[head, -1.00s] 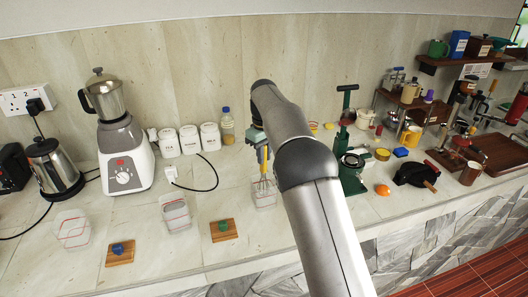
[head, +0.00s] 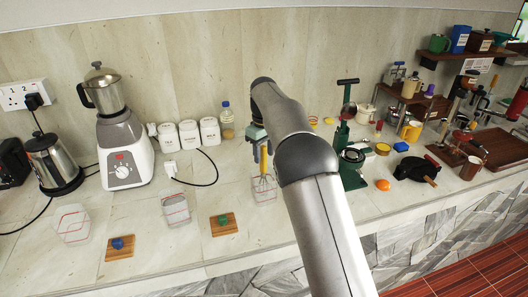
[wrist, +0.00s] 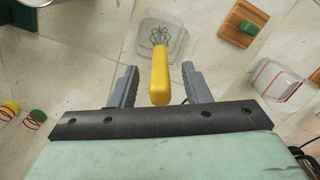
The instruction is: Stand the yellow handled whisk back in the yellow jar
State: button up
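The whisk has a yellow handle (head: 263,158) and wire loops (head: 264,183). It stands nearly upright, handle up, with its loops at a clear jar (head: 259,197) on the counter. In the wrist view the yellow handle (wrist: 160,78) points up between my fingers, and the loops (wrist: 158,37) appear within the jar's outline (wrist: 177,47). My gripper (wrist: 159,70) is open, with a gap on each side of the handle. In the head view my gripper (head: 258,136) is at the handle's top, partly hidden by my arm. No jar looks clearly yellow.
Two more clear red-lined containers (head: 73,224) (head: 175,209) and wooden boards with a blue knob (head: 119,247) and a green knob (head: 223,224) are to the left. A green press (head: 352,165) stands right of my arm. White canisters (head: 189,137) and a bottle (head: 227,121) stand behind.

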notch_tip(320, 180, up, 18)
jog(key=p, duration=0.5)
jog(key=shift+f, duration=0.25)
jog(key=shift+d, duration=0.1)
dwell(0.4)
jog(key=s+d+r+m+b, duration=0.15)
jog(key=s+d+m, duration=0.35)
jog(key=s+d, duration=0.85)
jog(key=s+d+f+m, duration=0.1)
jog(key=s+d+f, duration=0.1)
jog(key=s+f, duration=0.3)
jog(key=s+d+f+m+b, duration=0.1)
jog(key=s+f, duration=0.4)
jog(key=s, duration=0.9)
jog(key=s+d+f+m+t+b, duration=0.1)
jog(key=s+d+f+m, duration=0.1)
jog(key=s+f, duration=0.4)
jog(key=s+d, duration=0.1)
jog(key=s, duration=0.3)
jog(key=shift+m, duration=0.3)
